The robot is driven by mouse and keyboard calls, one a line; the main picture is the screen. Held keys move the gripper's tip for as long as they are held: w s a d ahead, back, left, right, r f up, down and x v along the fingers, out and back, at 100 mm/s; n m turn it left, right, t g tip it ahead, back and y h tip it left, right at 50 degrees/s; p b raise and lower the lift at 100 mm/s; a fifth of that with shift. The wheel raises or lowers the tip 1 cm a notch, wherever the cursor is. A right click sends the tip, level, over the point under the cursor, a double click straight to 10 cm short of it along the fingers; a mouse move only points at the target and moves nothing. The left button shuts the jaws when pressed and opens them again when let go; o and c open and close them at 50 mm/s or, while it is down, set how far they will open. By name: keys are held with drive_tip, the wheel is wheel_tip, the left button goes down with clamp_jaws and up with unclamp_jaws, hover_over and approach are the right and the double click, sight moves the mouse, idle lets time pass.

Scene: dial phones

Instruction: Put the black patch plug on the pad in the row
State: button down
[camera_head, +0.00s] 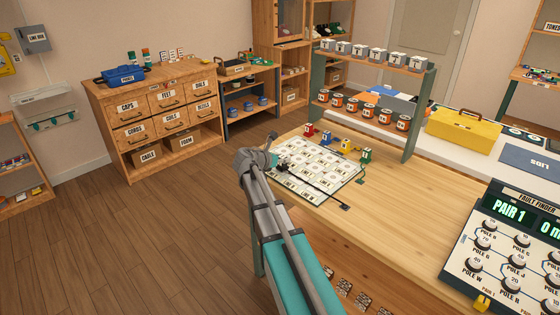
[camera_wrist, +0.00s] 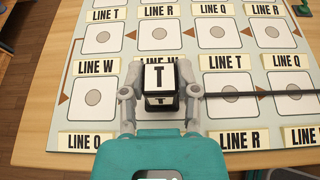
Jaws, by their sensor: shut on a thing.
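My gripper (camera_wrist: 160,93) is shut on the black patch plug (camera_wrist: 160,103), a black block with a white top marked T. The plug appears upright between the fingers. It is over the pale board (camera_head: 350,176) of square pads, in the column between a pad (camera_wrist: 91,98) at left and a pad (camera_wrist: 230,90) at right. The plug and fingers hide the pad there; I cannot tell whether the plug touches the board. A black cord (camera_wrist: 250,95) runs right from the plug. In the head view my gripper (camera_head: 273,152) is at the board's left part.
Red (camera_head: 310,130), blue (camera_head: 327,137), yellow (camera_head: 347,145) and green (camera_head: 366,154) plugs stand along the board's back edge. A shelf rack (camera_head: 410,115) with tins stands behind. The fault finder box (camera_head: 510,250) is at right. Bare wooden bench (camera_head: 400,210) lies between.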

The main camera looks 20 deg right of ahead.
drive_tip(key=shift+f, duration=0.1)
drive_tip(key=shift+c, duration=1.8)
unclamp_jaws()
drive_tip(key=shift+r, duration=0.2)
drive_tip(key=p+v, duration=0.4)
drive_tip(key=v, duration=0.8)
drive_tip(key=shift+p, duration=0.3)
drive_tip(key=shift+f, duration=0.1)
